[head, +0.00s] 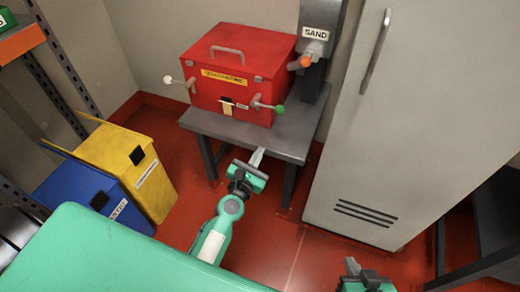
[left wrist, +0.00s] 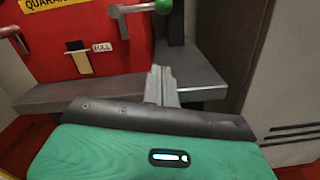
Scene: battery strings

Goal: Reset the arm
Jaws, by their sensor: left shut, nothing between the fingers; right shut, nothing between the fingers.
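My left gripper (head: 257,158) reaches forward in the middle of the head view, just in front of the grey table's front edge. Its fingers are together with nothing between them, and they also show in the left wrist view (left wrist: 162,86). My right gripper (head: 353,266) shows only in part at the bottom edge of the head view, low over the red floor. Its fingertips are close together and hold nothing that I can see.
A red quarantine box (head: 235,75) with levers stands on the grey table (head: 225,128). A sand dispenser (head: 318,45) is beside it. A grey cabinet (head: 375,130) stands right. Yellow (head: 150,190) and blue (head: 75,190) bins stand left. A shelf (head: 22,42) is far left.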

